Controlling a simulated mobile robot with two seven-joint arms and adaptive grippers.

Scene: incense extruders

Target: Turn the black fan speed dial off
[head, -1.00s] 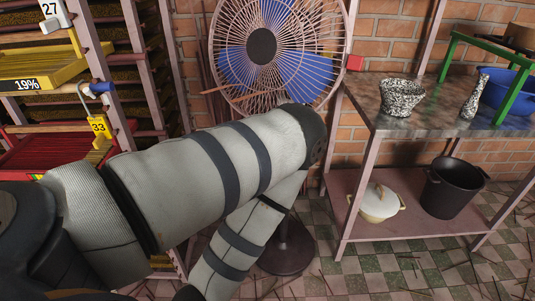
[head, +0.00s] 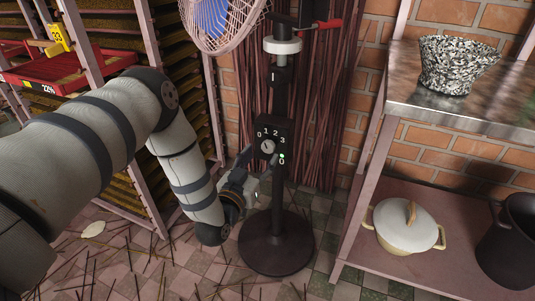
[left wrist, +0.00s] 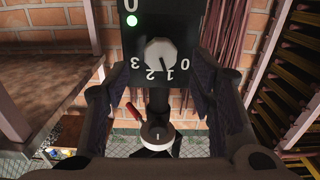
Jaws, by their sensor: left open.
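The fan's black control box (head: 273,132) sits on its dark pole, marked 0, 1, 2 and 3. A pale round dial (head: 267,146) is on its face. The left wrist view shows the dial (left wrist: 161,54) upside down, with its mark seemingly near 1. A small green light (left wrist: 131,20) glows on the box. My left gripper (head: 252,162) is just left of and below the dial in the head view. In the left wrist view its fingers (left wrist: 161,82) are spread wide to both sides, with nothing between them touching the dial. My right gripper is not in view.
The fan's round base (head: 276,243) stands on the tiled floor. A metal shelf (head: 465,115) at the right holds a speckled pot (head: 455,65), with a cream pot (head: 405,226) below. A rack with a red tray (head: 70,72) is at the left. Loose sticks litter the floor.

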